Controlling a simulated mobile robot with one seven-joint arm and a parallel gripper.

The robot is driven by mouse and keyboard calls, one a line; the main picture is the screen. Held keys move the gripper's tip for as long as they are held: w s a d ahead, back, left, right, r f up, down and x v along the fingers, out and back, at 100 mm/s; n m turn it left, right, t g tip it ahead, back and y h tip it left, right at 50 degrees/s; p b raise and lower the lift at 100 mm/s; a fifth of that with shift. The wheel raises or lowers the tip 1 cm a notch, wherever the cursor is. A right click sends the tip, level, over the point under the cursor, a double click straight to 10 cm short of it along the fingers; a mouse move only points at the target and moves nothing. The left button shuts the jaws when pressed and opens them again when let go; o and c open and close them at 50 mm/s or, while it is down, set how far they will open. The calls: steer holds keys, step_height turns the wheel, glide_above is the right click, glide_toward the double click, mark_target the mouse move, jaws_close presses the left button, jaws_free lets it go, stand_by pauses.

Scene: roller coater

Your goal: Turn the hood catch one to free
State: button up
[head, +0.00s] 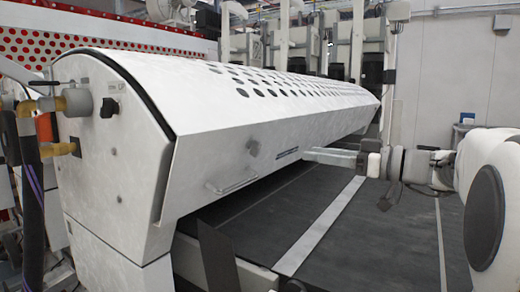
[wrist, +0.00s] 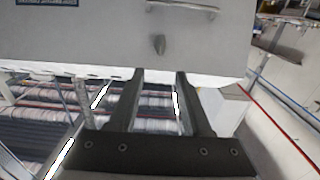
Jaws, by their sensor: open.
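The hood catch (head: 254,148) is a small grey piece on the sloping front of the white hood (head: 200,150). In the wrist view the catch (wrist: 158,44) is a short tapered tab, just beyond my fingertips and nearly centred between them. My gripper (head: 306,154) is at the hood's front, to the right of the catch in the head view. In the wrist view its two dark fingers (wrist: 160,73) are apart with nothing between them. They look clear of the catch, but the exact gap cannot be told. No position marking is readable by the catch.
A bar handle (head: 235,183) is close to the catch and also shows in the wrist view (wrist: 183,8). A dark label (head: 287,153) lies near my fingers. A black knob (head: 108,107) is on the end panel. The dark conveyor bed (head: 350,230) runs below the hood.

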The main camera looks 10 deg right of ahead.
mark_target(261, 147)
steer(key=x, duration=1.4)
steer(key=shift+a+f, duration=0.1)
jaws_close()
